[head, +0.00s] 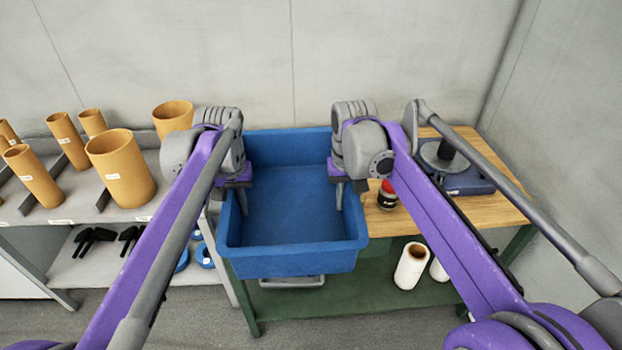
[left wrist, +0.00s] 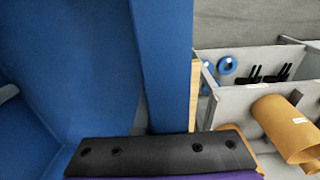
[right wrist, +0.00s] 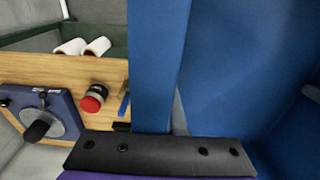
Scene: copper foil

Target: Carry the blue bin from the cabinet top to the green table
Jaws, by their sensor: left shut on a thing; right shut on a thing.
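The blue bin (head: 290,262) is upright and looks empty. It is in the middle of the head view, in front of or over the left part of the green table (head: 345,303) with its wooden top (head: 400,222). I cannot tell whether its base touches the top. My left gripper (head: 241,200) is shut on the bin's left wall, and my right gripper (head: 340,195) is shut on its right wall. The bin wall runs up from the jaw in the left wrist view (left wrist: 165,70) and in the right wrist view (right wrist: 157,60). The fingertips are partly hidden.
A red-topped dark jar (head: 387,195) stands just right of the bin. A blue device with a grey disc (head: 468,182) is further right. A grey shelf unit (head: 100,207) with cardboard tubes (head: 122,170) stands left.

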